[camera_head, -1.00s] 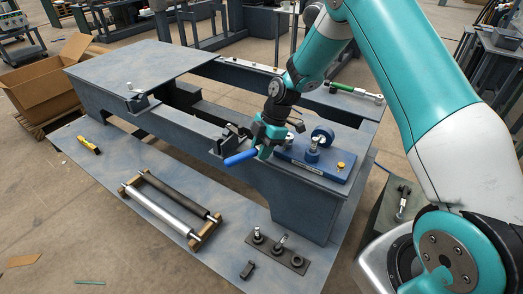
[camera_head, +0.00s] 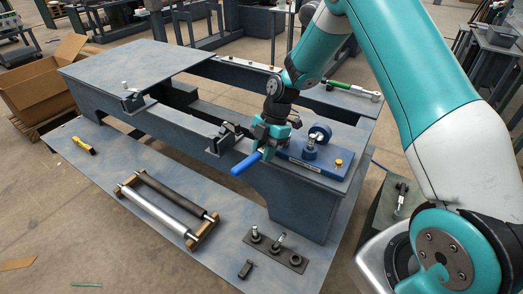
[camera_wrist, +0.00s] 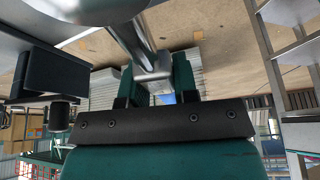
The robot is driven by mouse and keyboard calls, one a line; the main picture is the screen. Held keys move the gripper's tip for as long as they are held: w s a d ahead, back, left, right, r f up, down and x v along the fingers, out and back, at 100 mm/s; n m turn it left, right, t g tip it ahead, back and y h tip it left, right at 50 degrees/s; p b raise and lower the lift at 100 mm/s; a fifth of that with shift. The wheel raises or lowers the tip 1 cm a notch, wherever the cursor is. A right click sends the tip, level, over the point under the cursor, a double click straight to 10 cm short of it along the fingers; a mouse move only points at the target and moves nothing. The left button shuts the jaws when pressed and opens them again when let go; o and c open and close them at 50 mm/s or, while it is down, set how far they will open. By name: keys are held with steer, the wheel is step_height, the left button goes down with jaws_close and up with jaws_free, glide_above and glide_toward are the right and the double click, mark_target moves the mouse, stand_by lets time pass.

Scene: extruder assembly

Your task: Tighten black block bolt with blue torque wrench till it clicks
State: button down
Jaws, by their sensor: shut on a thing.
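My gripper (camera_head: 268,145) is shut on the blue torque wrench (camera_head: 246,163), above the near rail of the machine frame. The wrench's blue handle sticks out to the lower left; its head is hidden by my gripper in the head view. In the wrist view, my gripper's fingers (camera_wrist: 155,88) close around a silver bar (camera_wrist: 130,38), with a bit of blue behind them. A black block (camera_head: 221,141) sits on the near rail, left of my gripper and apart from it. A second black block (camera_head: 133,101) with a silver piece on top stands farther left. The bolt cannot be made out.
A blue fixture (camera_head: 315,160) stands right beside my gripper. A green-handled wrench (camera_head: 345,87) lies on the far right of the frame. A roller assembly (camera_head: 165,208), a yellow tool (camera_head: 83,146) and a dark plate with knobs (camera_head: 275,250) lie on the lower platform.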

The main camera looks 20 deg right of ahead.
steer(key=shift+s+d+n, duration=0.15)
steer(key=shift+s+n, duration=0.1)
steer(key=shift+n, duration=0.05)
steer(key=shift+w+r, duration=0.1)
steer(key=shift+r, duration=0.45)
stand_by(0.6)
steer(key=shift+s+d+f+n+h, duration=0.1)
steer(key=shift+s+d+n+h, duration=0.15)
steer(key=shift+n, duration=0.25)
steer(key=shift+a+f+h+b, duration=0.1)
steer(key=shift+h+b, duration=0.45)
steer(key=shift+r, duration=0.25)
stand_by(0.3)
steer(key=shift+d, duration=0.2)
